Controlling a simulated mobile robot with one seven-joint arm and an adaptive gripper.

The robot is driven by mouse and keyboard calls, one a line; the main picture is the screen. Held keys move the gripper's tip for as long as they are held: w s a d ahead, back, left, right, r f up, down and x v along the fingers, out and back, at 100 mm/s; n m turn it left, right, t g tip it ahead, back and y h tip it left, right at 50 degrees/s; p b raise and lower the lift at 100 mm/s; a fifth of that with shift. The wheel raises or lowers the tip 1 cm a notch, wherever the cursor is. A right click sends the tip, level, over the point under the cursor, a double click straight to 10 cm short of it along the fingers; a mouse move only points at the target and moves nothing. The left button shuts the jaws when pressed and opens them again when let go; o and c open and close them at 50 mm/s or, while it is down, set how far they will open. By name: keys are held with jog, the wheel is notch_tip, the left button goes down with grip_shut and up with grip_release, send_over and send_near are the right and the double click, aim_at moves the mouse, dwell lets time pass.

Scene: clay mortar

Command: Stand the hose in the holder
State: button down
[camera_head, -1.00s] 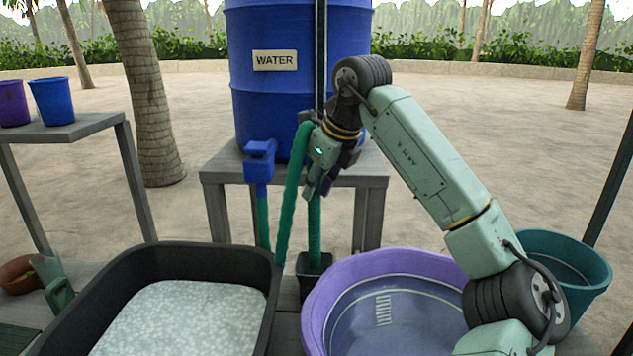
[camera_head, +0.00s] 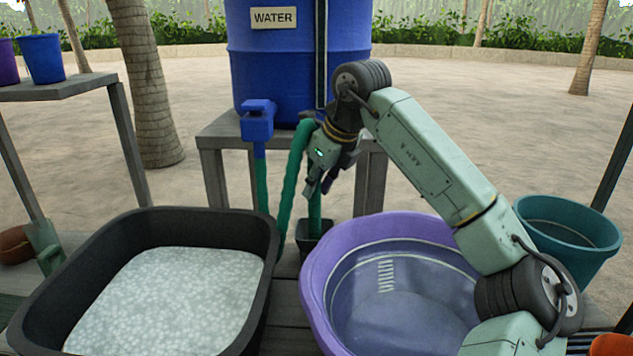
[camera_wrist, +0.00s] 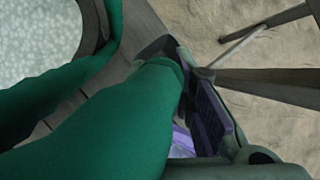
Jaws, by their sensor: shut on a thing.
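The green hose (camera_head: 292,180) runs down from the tap (camera_head: 257,120) and loops up to my gripper (camera_head: 325,184). My gripper is shut on the hose, above the small dark square holder (camera_head: 316,228). Below my fingers, the hose hangs roughly upright to the holder's mouth. Its lower end appears to be at or inside the opening, but I cannot tell how deep. In the wrist view the hose (camera_wrist: 110,120) fills much of the picture beside a purple finger pad (camera_wrist: 212,115). A dark rim lies beyond its end.
A blue water barrel (camera_head: 297,70) stands on a grey stand behind. A black tub (camera_head: 262,290) with pale contents is at left, and a purple basin (camera_head: 312,275) is at right of the holder. A teal bucket (camera_head: 540,225) is at far right.

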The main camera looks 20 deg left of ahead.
jog(key=c, duration=1.3)
grip_release()
jog(key=shift+o, duration=0.3)
jog(key=o, duration=0.8)
jog(key=shift+c, duration=0.2)
jog(key=p+v, duration=0.6)
jog(key=v, duration=0.4)
jog(key=shift+a+r+p, duration=0.25)
jog(key=shift+r+p, duration=0.05)
jog(key=shift+r, duration=0.3)
jog(key=shift+w, duration=0.15)
